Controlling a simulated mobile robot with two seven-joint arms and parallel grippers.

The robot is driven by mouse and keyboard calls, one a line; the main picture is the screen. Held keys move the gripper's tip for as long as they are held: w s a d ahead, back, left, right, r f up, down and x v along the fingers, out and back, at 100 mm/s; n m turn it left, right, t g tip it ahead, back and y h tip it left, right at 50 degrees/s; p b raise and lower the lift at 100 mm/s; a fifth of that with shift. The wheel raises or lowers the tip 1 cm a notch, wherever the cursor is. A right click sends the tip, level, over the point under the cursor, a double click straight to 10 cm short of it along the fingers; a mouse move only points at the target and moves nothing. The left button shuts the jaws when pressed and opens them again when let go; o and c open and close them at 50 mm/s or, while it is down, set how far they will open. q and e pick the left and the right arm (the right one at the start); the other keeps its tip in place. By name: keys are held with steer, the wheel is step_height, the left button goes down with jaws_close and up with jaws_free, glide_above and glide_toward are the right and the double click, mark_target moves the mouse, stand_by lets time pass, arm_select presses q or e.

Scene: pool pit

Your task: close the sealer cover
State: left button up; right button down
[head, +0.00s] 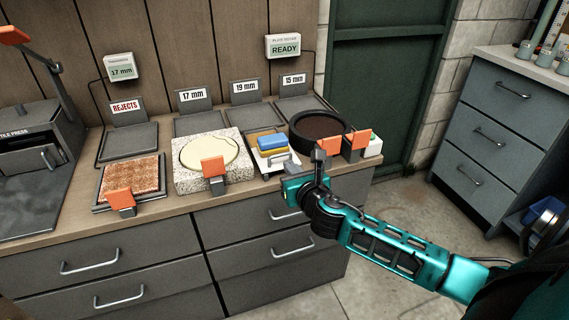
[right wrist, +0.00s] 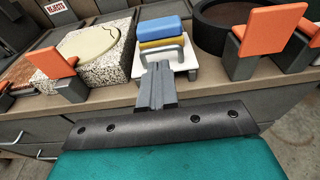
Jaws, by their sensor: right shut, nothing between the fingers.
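No part carries a sealer label, so I cannot tell for certain which piece is the sealer cover. A white holder (head: 277,165) with a pale bar handle at its front carries a blue block (head: 272,141) above a yellow layer; the holder (right wrist: 183,62) also shows in the right wrist view. A round black-rimmed dish (head: 294,137) with a brown inside stands right of it. My left gripper is out of view.
A speckled stone block (head: 190,181) with a cream disc and a tray with a reddish tile (head: 130,178) lie left. Orange upright tabs (head: 213,167) line the counter front. Labelled grey plates (head: 129,141) stand behind. A tile press (head: 40,150) is far left.

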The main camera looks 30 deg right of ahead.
mark_target(280, 156)
steer(key=x, duration=0.4)
steer(key=shift+b, duration=0.35)
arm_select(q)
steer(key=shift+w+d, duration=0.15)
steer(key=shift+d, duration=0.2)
arm_select(e)
steer(key=shift+w+d+f, duration=0.1)
steer(key=shift+w, duration=0.4)
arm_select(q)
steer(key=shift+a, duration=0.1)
